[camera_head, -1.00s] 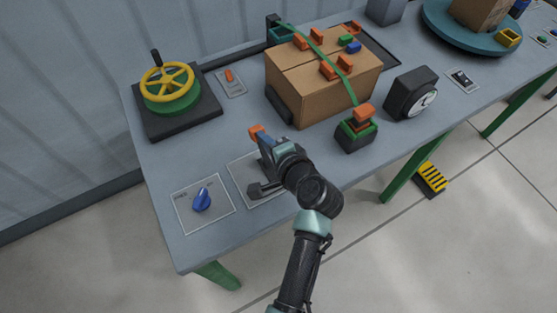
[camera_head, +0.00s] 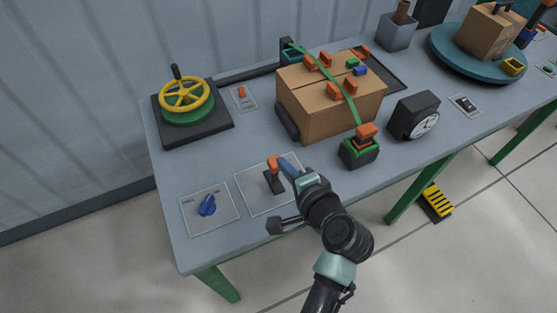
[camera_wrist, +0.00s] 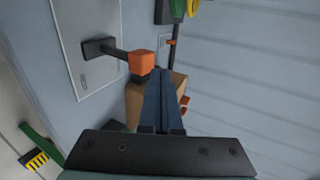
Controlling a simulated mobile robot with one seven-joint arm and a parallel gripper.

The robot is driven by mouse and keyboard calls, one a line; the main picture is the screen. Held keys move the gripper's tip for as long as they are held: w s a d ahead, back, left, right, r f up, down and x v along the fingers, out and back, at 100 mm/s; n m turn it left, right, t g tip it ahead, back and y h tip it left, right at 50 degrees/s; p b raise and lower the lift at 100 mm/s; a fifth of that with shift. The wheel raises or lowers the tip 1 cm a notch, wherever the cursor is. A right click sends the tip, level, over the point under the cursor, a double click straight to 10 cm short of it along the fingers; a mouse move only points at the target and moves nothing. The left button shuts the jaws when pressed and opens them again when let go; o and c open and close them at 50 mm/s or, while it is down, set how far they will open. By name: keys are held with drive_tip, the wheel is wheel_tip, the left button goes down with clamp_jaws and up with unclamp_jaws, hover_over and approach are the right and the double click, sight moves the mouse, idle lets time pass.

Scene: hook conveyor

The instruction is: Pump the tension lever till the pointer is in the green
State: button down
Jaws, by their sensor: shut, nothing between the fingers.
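The lever is a dark stalk with an orange grip (camera_head: 274,161), standing on a pale plate (camera_head: 250,188) near the table's front. The wrist view shows its orange grip (camera_wrist: 141,62) and its dark base. My gripper (camera_head: 283,161) has its blue fingers together and empty, right beside the orange grip on its right. In the wrist view the closed fingers (camera_wrist: 174,85) lie right of the grip; I cannot tell whether they touch. A black gauge (camera_head: 411,112) with a white dial faces front right; its pointer and any green zone are too small to read.
A cardboard box (camera_head: 312,104) under a green strap (camera_head: 352,103) stands behind the lever, with an orange-topped block (camera_head: 360,150) before it. A blue knob (camera_head: 207,205) is left of the lever, and a yellow handwheel (camera_head: 186,95) behind left.

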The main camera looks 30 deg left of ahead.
drive_tip(key=v, duration=0.4)
drive_tip(key=shift+s+d+r, duration=0.1)
drive_tip(key=shift+d+r, duration=0.15)
drive_tip(key=shift+r, duration=0.05)
drive_tip(key=shift+s+d, duration=0.1)
idle(1.2)
